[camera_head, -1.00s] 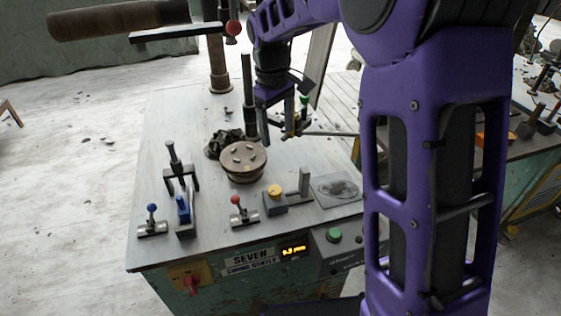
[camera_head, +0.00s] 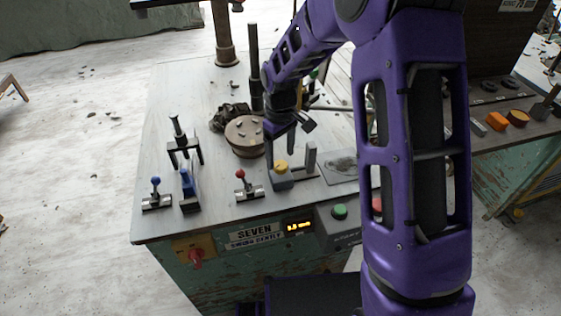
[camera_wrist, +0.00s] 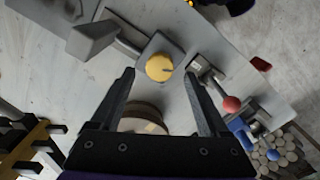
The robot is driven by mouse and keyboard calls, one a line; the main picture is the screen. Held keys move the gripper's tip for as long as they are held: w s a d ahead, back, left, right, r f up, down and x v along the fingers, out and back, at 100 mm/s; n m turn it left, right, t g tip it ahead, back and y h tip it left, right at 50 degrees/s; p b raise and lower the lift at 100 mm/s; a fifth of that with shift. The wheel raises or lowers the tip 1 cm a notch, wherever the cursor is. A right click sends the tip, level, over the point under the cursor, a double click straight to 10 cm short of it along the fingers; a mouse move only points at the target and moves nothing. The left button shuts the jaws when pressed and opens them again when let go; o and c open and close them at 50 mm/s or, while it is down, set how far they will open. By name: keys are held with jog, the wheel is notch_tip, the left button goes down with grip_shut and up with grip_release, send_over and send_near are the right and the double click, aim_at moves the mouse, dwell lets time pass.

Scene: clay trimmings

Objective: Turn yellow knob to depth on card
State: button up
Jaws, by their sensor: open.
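The yellow knob (camera_head: 281,165) sits on a small blue-grey block (camera_head: 283,182) near the front of the bench top; it also shows in the wrist view (camera_wrist: 160,67), with a dark mark on its right side. My gripper (camera_head: 281,150) is open just above and behind the knob in the head view. In the wrist view its two fingers (camera_wrist: 160,82) are spread, with the knob just beyond and between the tips, untouched. An orange display (camera_head: 299,227) on the bench front is lit, its digits too small to read surely. I cannot make out the card.
A red-knobbed lever (camera_head: 241,176) stands left of the knob, and a grey upright post (camera_head: 311,158) right of it. A round wooden-topped disc (camera_head: 245,134) lies behind. Blue-handled clamps (camera_head: 187,182) are further left. A green button (camera_head: 339,211) is on the front box.

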aim_at(280, 167)
jog(key=shift+f, duration=1.5)
jog(key=shift+c, duration=0.3)
grip_shut()
